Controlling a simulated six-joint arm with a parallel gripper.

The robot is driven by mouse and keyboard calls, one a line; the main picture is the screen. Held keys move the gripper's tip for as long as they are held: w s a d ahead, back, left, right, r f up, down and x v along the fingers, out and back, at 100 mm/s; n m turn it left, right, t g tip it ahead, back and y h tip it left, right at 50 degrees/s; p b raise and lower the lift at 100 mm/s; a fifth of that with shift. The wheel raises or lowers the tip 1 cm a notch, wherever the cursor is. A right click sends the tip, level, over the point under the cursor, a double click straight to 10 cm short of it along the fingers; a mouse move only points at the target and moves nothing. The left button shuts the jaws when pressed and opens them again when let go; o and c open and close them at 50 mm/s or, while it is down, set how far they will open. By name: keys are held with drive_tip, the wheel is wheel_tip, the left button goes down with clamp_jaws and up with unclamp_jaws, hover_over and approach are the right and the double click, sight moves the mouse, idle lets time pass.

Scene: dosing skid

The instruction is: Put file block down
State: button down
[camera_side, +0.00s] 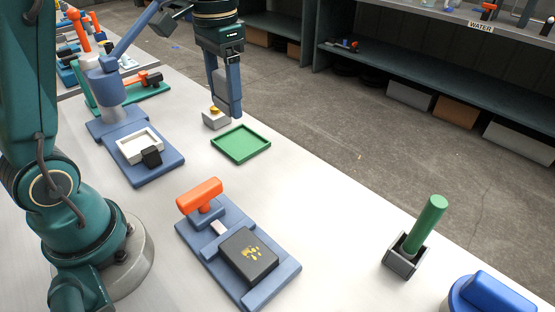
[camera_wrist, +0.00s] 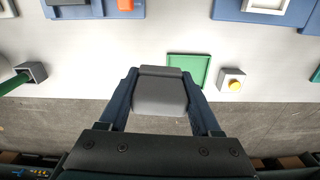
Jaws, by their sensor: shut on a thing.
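My gripper (camera_side: 226,100) is shut on a grey block, which I take to be the file block. In the wrist view the block (camera_wrist: 160,92) sits between the two blue fingers (camera_wrist: 160,100), its broad grey face toward the camera. In the side view the fingers point down and mostly hide it. The gripper is in the air near the far edge of the bench. A shallow green tray (camera_side: 241,145) lies empty on the bench, close to the gripper. In the wrist view the tray (camera_wrist: 188,69) shows just right of and beyond the block, partly covered by it.
A grey box with a yellow button (camera_side: 216,117) stands beside the tray. A blue fixture with an orange handle (camera_side: 203,195) and black block (camera_side: 248,255) is nearer. A green cylinder (camera_side: 426,222) leans in a dark holder (camera_side: 403,262). Bare bench lies between the tray and holder.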

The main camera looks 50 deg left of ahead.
drive_tip(key=w+a+f, duration=0.2)
drive_tip(key=a+f, duration=0.2)
hover_over(278, 173)
drive_tip(key=shift+n, duration=0.4)
wheel_tip(278, 173, down, 8)
drive_tip(key=shift+a+r, duration=0.1)
drive_tip(key=shift+r, duration=0.05)
drive_tip(key=shift+f, duration=2)
